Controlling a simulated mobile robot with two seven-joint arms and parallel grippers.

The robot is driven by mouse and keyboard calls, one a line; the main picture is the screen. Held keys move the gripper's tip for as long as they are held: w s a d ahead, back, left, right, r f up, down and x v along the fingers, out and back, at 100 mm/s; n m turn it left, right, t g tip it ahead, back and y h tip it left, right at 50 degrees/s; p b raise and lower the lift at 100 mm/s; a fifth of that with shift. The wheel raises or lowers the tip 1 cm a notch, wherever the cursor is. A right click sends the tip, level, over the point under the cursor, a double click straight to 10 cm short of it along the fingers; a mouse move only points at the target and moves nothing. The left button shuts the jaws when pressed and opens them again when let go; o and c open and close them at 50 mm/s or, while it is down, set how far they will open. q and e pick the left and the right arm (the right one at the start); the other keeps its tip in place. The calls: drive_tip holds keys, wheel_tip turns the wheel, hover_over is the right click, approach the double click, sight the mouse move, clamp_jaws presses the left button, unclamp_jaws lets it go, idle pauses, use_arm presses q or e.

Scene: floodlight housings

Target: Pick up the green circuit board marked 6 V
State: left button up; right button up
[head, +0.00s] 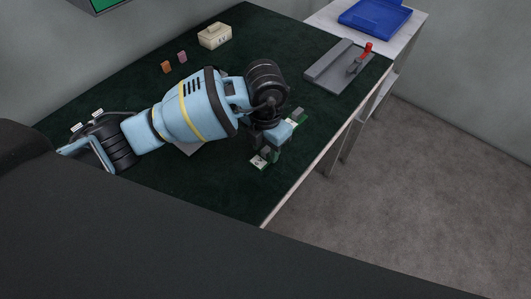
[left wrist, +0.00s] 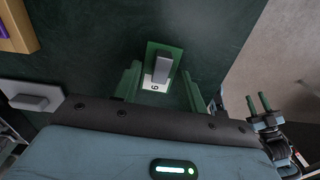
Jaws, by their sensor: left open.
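In the left wrist view a green circuit board (left wrist: 153,51) with a grey block on it lies on the dark mat. Its white label (left wrist: 150,84) shows a turned digit, 6 or 9; I cannot read a unit. My left gripper (left wrist: 162,85) is open, its two green fingers on either side of the board's near end, with gaps to both. In the head view the left gripper (head: 266,150) hangs low over the table's near right part. Green board parts show beside it, one with a white label (head: 259,161) and one behind (head: 299,115); the gripper partly hides them. My right gripper (left wrist: 259,103) is open and empty.
A grey fixture with a red handle (head: 335,66) stands at the right end of the table. A blue tray (head: 375,18) is on a white side table. A cream box (head: 215,36) and two small orange and pink blocks (head: 166,67) lie farther back. The mat's front is clear.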

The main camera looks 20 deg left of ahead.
sight(266, 150)
use_arm(q)
drive_tip(key=shift+c, duration=0.3)
clamp_jaws()
drive_tip(key=shift+r, duration=0.15)
drive_tip(key=shift+r, duration=0.55)
wheel_tip(266, 150, up, 2)
drive_tip(key=shift+r, duration=0.1)
drive_tip(key=s+d, duration=0.3)
drive_tip(key=s, duration=0.4)
drive_tip(key=s+d+r, duration=0.1)
drive_tip(key=s+d, duration=0.3)
drive_tip(key=s, duration=0.3)
drive_tip(key=shift+d+r, duration=0.2)
drive_tip(key=shift+d, duration=0.05)
